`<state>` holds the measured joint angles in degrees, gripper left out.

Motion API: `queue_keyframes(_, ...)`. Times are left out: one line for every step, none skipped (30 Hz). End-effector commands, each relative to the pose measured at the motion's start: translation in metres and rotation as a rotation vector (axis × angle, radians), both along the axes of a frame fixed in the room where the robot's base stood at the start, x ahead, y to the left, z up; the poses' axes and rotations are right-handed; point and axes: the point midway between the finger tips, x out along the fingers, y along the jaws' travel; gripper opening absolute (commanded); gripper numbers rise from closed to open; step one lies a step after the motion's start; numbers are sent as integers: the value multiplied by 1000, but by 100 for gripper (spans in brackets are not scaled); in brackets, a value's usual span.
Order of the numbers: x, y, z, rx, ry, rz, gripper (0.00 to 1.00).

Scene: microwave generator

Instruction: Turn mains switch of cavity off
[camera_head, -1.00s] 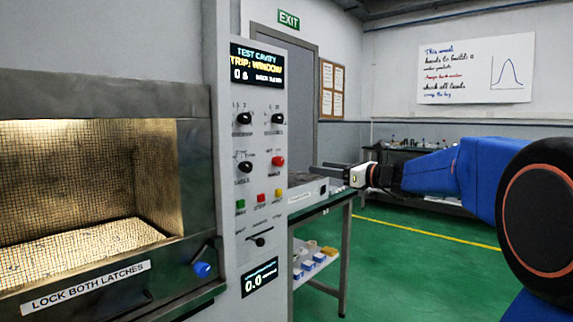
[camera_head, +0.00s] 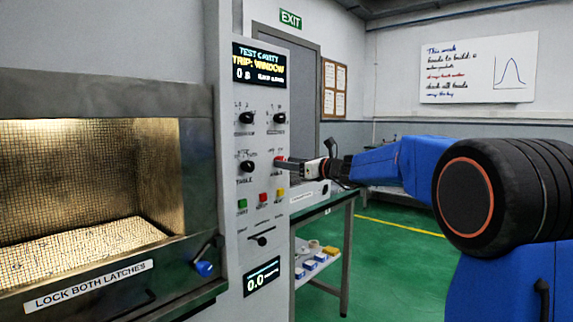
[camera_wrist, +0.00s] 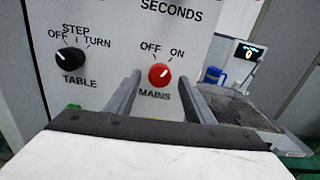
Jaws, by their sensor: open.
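The red mains switch (camera_wrist: 159,75) is a round knob on the grey control panel (camera_wrist: 110,30), with OFF and ON marks above it and MAINS below. Its white pointer line leans up and to the right, toward ON. My gripper (camera_wrist: 160,88) is open, with one finger on each side of the red knob in the wrist view. I cannot tell whether the fingers touch it. In the head view my gripper (camera_head: 282,163) is at the panel, partly covering the red knob (camera_head: 278,160). The cavity (camera_head: 90,180) is lit inside, at the left.
The black TABLE knob (camera_wrist: 69,58) is left of the mains switch. Two black knobs sit above, and green, red and yellow buttons (camera_head: 263,198) below. A side table (camera_head: 325,207) stands right of the panel. Green floor is clear beyond it.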

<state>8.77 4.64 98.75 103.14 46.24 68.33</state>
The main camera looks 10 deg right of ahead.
Motion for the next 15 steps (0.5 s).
queue_keyframes(3,3,0,0,0,2,48)
queue_keyframes(5,4,-1,1,1,2,48)
queue_keyframes(6,5,-1,1,1,2,48)
queue_keyframes(7,6,-1,1,1,2,48)
queue_keyframes(8,6,-1,1,1,1,48)
queue_keyframes(9,7,0,0,0,1,48)
queue_keyframes(9,7,0,0,0,1,48)
queue_keyframes(9,7,0,0,0,1,48)
queue_keyframes(9,7,0,0,0,1,48)
queue_keyframes(9,7,0,0,0,1,48)
queue_keyframes(9,7,0,0,0,1,48)
queue_keyframes(9,7,0,0,0,1,48)
queue_keyframes(9,7,0,0,0,1,48)
queue_keyframes(9,7,0,0,0,1,46)
queue_keyframes(9,7,0,0,0,1,36)
